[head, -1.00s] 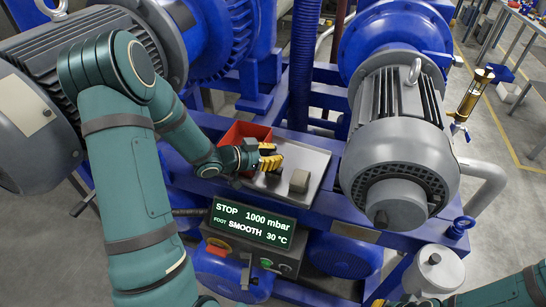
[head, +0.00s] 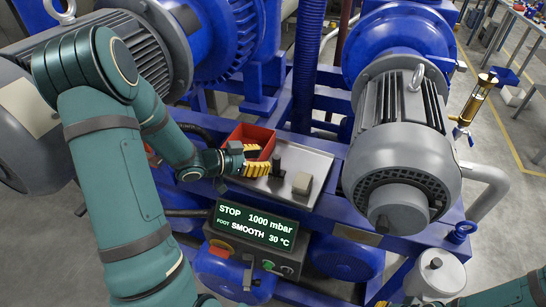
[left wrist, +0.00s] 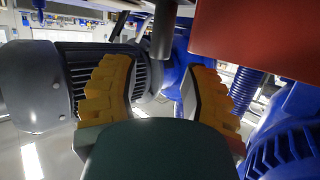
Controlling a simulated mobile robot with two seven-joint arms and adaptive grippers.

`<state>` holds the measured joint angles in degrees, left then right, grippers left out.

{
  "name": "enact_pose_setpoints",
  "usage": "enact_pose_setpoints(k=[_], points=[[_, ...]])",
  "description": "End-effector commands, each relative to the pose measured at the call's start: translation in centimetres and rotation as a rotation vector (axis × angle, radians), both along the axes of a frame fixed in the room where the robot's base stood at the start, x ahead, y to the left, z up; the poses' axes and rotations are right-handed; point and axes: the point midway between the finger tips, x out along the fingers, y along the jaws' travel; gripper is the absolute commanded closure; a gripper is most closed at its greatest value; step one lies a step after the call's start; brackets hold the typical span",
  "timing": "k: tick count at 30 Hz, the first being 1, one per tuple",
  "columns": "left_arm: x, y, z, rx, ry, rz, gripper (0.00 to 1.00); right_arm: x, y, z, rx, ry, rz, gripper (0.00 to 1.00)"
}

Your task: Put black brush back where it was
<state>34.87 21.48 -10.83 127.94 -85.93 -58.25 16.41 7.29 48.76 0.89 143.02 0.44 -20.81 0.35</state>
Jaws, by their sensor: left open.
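A short, dark upright piece, which looks like the black brush (head: 278,166), stands on the metal tray (head: 312,160) between the red bin and a grey block. Its bristles cannot be made out. In the left wrist view the dark brush (left wrist: 163,30) shows at the top, beyond the fingertips. My left gripper (head: 262,158) is open, with its yellow fingers just left of the brush and apart from it. Both spread fingers of my left gripper (left wrist: 160,76) show in the wrist view with nothing between them. A yellow bit of my right gripper (head: 381,303) shows at the bottom edge; the rest is hidden.
The red bin (head: 250,134) stands right behind my left fingers and looms at the upper right of the wrist view (left wrist: 250,25). The grey block (head: 302,183) sits right of the brush. A grey motor (head: 402,150) bounds the right side. The display panel (head: 255,226) is in front.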

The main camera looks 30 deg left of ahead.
Motion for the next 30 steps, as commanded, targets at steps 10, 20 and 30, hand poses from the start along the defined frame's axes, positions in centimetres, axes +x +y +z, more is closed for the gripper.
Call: enact_pose_setpoints(k=[10,20,30], points=[[-4.7,2.9,2.0,0.0,0.0,0.001,0.55,0.3,-0.1,0.9,-0.002,-0.007,-0.005,1.0],[-5.5,3.3,2.2,-0.001,0.002,-0.001,0.55,0.3,-0.1,0.9,-0.002,-0.007,-0.006,1.0],[-5.4,3.3,2.2,0.0,0.0,-0.001,0.55,0.3,-0.1,0.9,-0.002,-0.008,-0.005,1.0]])
